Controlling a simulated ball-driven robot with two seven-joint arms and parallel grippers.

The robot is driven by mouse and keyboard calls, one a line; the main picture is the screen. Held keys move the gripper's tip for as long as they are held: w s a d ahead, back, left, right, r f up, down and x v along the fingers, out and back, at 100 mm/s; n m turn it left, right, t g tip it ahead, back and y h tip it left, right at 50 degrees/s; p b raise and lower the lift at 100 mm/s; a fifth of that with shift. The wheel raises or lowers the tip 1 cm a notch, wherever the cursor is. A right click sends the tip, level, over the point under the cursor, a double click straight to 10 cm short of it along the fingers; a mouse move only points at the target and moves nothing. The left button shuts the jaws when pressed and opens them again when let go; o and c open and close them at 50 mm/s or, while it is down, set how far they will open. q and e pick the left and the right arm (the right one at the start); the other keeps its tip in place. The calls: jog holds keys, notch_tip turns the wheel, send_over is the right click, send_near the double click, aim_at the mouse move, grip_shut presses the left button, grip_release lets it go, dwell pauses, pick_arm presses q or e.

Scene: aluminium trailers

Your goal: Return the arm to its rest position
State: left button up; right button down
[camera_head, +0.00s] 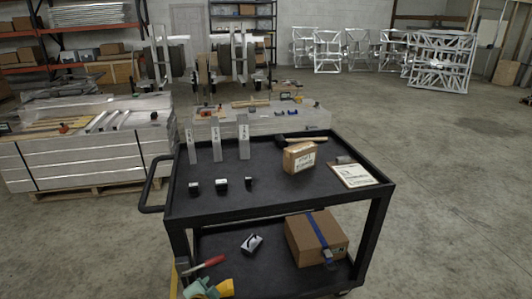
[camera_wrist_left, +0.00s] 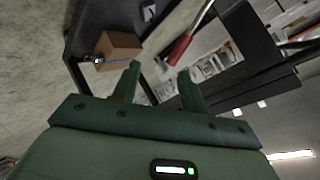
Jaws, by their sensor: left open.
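My left gripper (camera_wrist_left: 160,72) shows in the left wrist view, with two dark green fingers apart and nothing between them. Beyond the fingers is a black cart frame. A red handle (camera_wrist_left: 179,50) lies just past the right-hand finger; I cannot tell the gap. A brown box (camera_wrist_left: 118,46) is beyond the left-hand finger. My right gripper is not in view.
A black two-shelf cart (camera_head: 225,210) carries metal bars, small black pieces, a box (camera_head: 299,157) and a clipboard (camera_head: 354,175). Its lower shelf holds a strapped box (camera_head: 300,245). Floor right is clear.

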pick_arm(q)
jog(key=s+a+f+n+g, duration=0.1)
jog(key=s+f+n+g, duration=0.15)
jog(key=s+f, duration=0.8)
jog(key=s+a+f+n+g, duration=0.1)
jog(key=s+f+n+g, duration=0.15)
jog(key=s+f, duration=0.85)
jog(key=s+a+f+g, duration=0.1)
jog(key=s+g, duration=0.1)
jog(key=s, duration=1.6)
jog(key=s+a+f+n+g, duration=0.1)
jog(key=s+a+f+g, duration=0.1)
jog(key=s, duration=1.7)
jog(key=shift+s+a+g, duration=0.2)
jog(key=shift+g, duration=0.6)
